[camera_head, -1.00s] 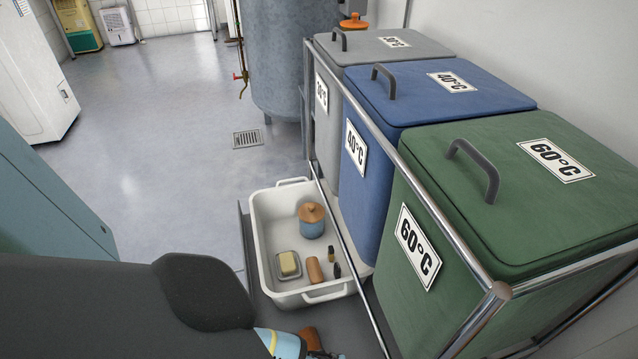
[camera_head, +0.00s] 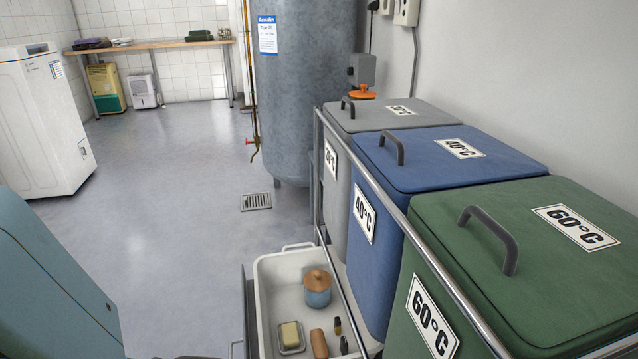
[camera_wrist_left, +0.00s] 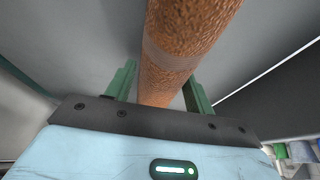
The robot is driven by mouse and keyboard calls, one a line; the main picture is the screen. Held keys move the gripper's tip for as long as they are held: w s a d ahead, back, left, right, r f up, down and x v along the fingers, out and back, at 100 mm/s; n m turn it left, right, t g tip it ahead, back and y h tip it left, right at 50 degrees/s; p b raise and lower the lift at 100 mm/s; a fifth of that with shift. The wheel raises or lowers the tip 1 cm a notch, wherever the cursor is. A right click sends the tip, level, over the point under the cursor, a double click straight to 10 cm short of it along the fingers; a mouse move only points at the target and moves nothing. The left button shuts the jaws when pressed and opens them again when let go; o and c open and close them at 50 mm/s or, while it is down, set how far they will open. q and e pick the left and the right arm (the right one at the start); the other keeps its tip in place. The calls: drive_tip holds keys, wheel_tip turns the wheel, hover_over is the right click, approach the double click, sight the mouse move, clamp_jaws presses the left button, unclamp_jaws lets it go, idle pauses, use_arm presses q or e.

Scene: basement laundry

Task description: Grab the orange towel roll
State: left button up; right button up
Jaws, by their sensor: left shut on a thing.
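In the left wrist view an orange-brown, rough-textured roll (camera_wrist_left: 190,35), the orange towel roll, runs up and out of the top of the picture. My left gripper (camera_wrist_left: 160,85) is shut on it, with one green finger on each side. The far end of the roll is out of view. In the head view the left gripper and the held roll are not visible. My right gripper is in neither view.
A white tub (camera_head: 275,300) holds a lidded blue jar (camera_head: 317,291), a soap dish (camera_head: 291,337), a brown cylinder (camera_head: 319,344) and small bottles. Green (camera_head: 560,305), blue (camera_head: 410,180) and grey (camera_head: 365,117) bins stand right behind a metal rail.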

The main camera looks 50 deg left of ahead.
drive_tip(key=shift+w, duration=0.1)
